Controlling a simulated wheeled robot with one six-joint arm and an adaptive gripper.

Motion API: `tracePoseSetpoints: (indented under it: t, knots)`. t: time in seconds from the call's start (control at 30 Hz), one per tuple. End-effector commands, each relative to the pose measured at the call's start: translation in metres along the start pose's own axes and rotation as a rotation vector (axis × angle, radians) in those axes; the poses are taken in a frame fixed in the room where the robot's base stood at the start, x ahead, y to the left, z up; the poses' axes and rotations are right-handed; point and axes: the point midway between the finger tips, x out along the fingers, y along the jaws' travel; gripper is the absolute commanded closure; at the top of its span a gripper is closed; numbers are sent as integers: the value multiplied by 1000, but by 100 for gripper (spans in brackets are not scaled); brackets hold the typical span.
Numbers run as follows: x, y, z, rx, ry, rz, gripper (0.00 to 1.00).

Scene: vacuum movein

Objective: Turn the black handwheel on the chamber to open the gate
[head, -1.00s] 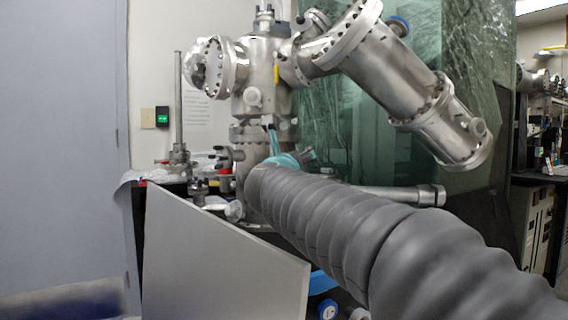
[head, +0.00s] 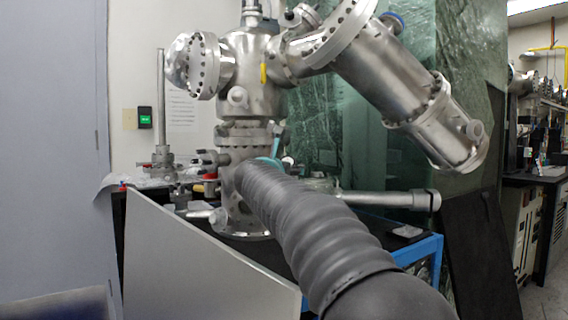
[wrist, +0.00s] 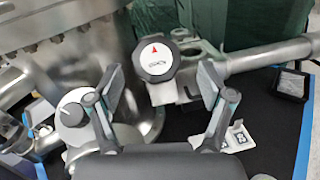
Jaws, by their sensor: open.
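The black handwheel (wrist: 156,59) shows in the wrist view as a many-sided knob with a white face and a red arrow pointing up. It sits on a metal fitting of the steel chamber (wrist: 55,50), beside a horizontal tube. My gripper (wrist: 160,84) is open, with one finger on each side below the handwheel and nothing between them. I cannot tell how far the fingertips are from it. In the head view the chamber (head: 248,85) stands at centre left; my sleeved arm reaches to it and hides the handwheel.
A steel tube (wrist: 270,53) runs to the right. A white card (wrist: 236,138) and a small black box (wrist: 291,85) lie on the black surface. A grey panel (head: 200,265) stands in front.

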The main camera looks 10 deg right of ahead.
Motion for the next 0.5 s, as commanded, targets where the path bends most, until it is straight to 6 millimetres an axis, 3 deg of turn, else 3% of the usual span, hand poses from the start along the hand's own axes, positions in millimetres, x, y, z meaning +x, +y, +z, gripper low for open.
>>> tracePoseSetpoints:
  t: [0.2,0.5]
  knots:
    - [25,2,1,0,0,2,20]
    - [32,2,0,0,0,3,20]
